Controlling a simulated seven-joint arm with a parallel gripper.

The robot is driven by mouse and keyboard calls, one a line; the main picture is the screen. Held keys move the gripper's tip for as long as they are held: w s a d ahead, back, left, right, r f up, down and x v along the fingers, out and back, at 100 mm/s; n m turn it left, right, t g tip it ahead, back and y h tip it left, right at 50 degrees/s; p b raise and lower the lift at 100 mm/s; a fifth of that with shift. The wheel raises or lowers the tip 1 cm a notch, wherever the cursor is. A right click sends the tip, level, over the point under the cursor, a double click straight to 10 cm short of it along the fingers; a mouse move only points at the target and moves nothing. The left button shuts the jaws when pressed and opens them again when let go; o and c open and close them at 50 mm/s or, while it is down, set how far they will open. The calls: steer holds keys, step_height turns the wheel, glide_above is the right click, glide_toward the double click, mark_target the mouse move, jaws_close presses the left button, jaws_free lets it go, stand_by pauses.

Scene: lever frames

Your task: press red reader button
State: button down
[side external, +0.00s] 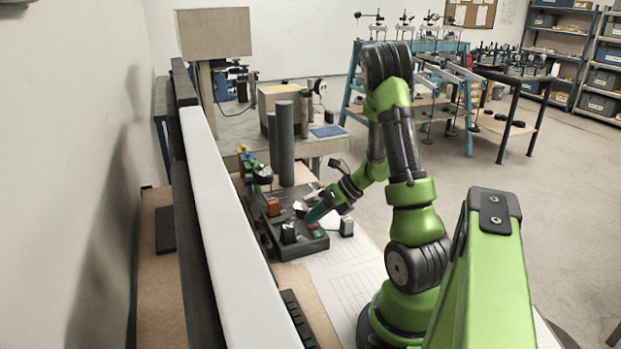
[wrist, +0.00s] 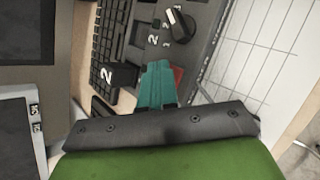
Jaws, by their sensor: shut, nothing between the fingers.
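My gripper (side external: 317,214) reaches down over the dark control panel (side external: 309,246) in the side view. In the wrist view, its teal fingers (wrist: 156,85) are shut together and hold nothing. A red patch (wrist: 178,74), which looks like the red button, shows just right of the fingers and is partly hidden by them. I cannot tell whether the fingertips touch it. In the side view the button is too small to make out clearly near the gripper.
A black knob (wrist: 180,21) stands beyond the fingers, and a black block marked 2 (wrist: 120,74) stands left of them. A black keyboard (wrist: 107,38) lies farther left. In the side view, an orange-brown block (side external: 273,206) stands on the panel, with grey cylinders (side external: 284,145) behind.

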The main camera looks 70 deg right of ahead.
mark_target(315, 225)
steer(key=shift+r, duration=0.8)
steer(key=shift+r, duration=0.1)
steer(key=shift+r, duration=2.4)
